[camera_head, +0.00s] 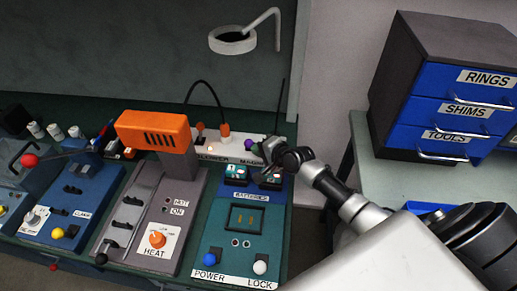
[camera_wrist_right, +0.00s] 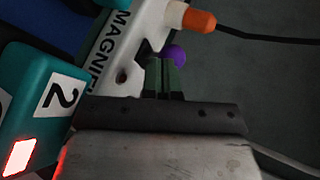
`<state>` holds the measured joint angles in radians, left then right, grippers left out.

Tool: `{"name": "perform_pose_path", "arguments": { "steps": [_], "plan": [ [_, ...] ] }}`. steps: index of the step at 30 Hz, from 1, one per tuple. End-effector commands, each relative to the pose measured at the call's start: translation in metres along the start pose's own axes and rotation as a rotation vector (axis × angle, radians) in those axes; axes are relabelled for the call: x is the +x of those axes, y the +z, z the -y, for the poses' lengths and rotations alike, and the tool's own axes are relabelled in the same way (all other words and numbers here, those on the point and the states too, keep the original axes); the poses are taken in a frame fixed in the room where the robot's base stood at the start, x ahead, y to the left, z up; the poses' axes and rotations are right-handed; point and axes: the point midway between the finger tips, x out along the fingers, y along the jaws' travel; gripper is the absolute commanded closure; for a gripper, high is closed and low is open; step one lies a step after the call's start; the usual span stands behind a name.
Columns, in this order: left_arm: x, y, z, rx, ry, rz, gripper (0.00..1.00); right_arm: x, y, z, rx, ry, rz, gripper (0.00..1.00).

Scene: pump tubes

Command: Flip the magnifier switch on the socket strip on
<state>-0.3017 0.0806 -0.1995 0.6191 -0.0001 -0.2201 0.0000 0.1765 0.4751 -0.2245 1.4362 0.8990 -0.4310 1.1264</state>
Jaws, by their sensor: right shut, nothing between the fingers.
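In the right wrist view the strip (camera_wrist_right: 128,42) runs diagonally at upper left, with "MAGNIF" readable. A purple knob (camera_wrist_right: 175,53) shows just beyond my right gripper's fingertips (camera_wrist_right: 163,65); I cannot tell whether they touch. A dark spot on the strip lies left of the fingers. My right gripper (camera_head: 268,171) is shut and empty beside the strip's right end. The switch's position is unclear. My left gripper is out of view.
An orange plug (camera_wrist_right: 198,20) with a black cable sits in the strip. Teal blocks (camera_head: 236,174), one marked 2 (camera_wrist_right: 40,100), stand close to my right gripper. A ring magnifier (camera_head: 232,42) hangs above. The orange heat tool (camera_head: 155,129) is left; drawers (camera_head: 440,90) stand right.

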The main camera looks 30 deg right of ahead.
Motion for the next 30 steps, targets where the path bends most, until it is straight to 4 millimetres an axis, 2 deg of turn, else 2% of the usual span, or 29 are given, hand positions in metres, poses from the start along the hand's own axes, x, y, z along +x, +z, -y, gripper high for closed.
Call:
{"name": "perform_pose_path", "arguments": {
  "steps": [30],
  "plan": [
    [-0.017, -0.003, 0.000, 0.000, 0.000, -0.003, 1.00, 0.001, -0.008, 0.011, 0.121, 0.092, 0.057, 1.00]
  ]
}}
